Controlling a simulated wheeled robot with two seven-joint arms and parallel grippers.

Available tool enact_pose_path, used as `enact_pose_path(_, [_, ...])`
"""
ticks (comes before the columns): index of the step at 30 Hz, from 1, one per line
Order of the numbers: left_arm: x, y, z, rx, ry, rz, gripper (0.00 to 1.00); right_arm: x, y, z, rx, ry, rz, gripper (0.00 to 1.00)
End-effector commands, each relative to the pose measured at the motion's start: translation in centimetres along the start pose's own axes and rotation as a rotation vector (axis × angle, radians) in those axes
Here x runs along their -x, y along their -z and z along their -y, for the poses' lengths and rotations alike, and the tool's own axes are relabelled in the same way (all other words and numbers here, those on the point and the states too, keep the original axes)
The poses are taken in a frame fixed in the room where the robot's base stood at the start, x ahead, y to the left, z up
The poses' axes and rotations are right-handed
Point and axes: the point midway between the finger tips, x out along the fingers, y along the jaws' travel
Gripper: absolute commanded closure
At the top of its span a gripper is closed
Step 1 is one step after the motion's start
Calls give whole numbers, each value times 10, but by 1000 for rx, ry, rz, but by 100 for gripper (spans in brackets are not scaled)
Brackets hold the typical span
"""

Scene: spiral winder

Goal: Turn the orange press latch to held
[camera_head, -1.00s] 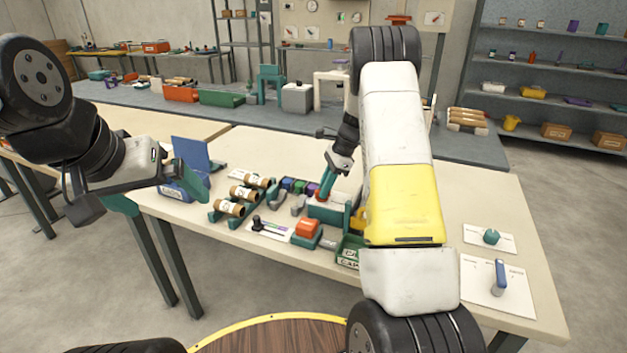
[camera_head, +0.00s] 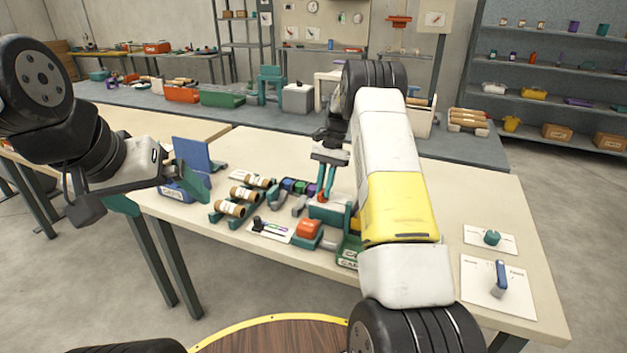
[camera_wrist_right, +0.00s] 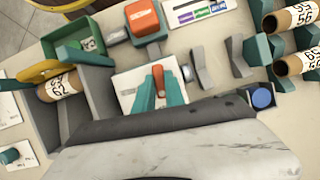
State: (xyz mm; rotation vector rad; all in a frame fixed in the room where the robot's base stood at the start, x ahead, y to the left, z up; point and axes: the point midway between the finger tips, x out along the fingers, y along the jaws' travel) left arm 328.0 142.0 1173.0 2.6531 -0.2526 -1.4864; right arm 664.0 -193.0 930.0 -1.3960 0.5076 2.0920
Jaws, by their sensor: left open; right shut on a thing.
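The orange press latch (camera_wrist_right: 158,79) is a small orange lever on a white plate (camera_wrist_right: 132,88) in the right wrist view. My right gripper (camera_wrist_right: 161,86) has its teal fingers on either side of the latch and is shut on it. In the head view my right gripper (camera_head: 325,194) points down at the teal press body (camera_head: 328,212), and the latch is mostly hidden there. My left gripper (camera_head: 196,183) is open and empty, in the air near the table's left end.
An orange block on a teal base (camera_head: 307,229) stands in front of the press. Labelled rolls (camera_head: 229,208) lie in holders to the left. A green bin (camera_head: 349,249) is close by on the right. The table's right side has free room around two white cards.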

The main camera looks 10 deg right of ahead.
Motion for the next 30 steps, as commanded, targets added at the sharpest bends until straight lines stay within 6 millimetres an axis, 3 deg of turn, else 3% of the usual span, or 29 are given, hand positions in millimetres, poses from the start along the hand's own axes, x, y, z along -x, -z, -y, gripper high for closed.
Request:
enact_pose_path(9, [0, 0, 0, 0, 0, 0, 0, 1, 1, 1, 95, -40, -4, 100])
enact_pose_path(24, [0, 0, 0, 0, 0, 0, 0, 1, 1, 1, 111, -45, -5, 100])
enact_pose_path(25, [0, 0, 0, 0, 0, 0, 0, 1, 1, 1, 111, -45, -5, 81])
enact_pose_path(27, [0, 0, 0, 0, 0, 0, 0, 1, 1, 1, 110, -45, -4, 68])
enact_pose_path(30, [0, 0, 0, 0, 0, 0, 0, 1, 0, 1, 110, -45, -3, 64])
